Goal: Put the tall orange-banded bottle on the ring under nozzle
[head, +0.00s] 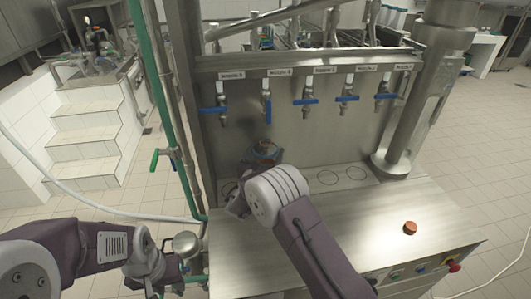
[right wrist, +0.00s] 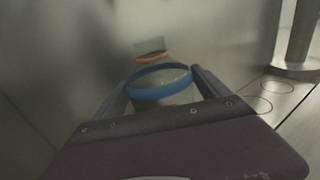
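My right gripper (right wrist: 160,80) reaches to the metal back wall below the nozzles, largely hidden by its own wrist in the head view. In the right wrist view its fingers close against both sides of a clear container with a blue band (right wrist: 160,77). An orange band (right wrist: 152,54) on clear glass shows just beyond it; I cannot tell whether this is the same vessel. In the head view, a dark orange and blue patch (head: 265,147) shows above the wrist. Dark rings (head: 355,173) mark the deck. My left gripper (head: 150,272) is low at the left; its fingers are unclear.
Several blue-handled nozzles (head: 306,101) hang in a row above the deck. A thick steel column (head: 415,100) stands at the right. A green pipe (head: 160,90) runs down the left.

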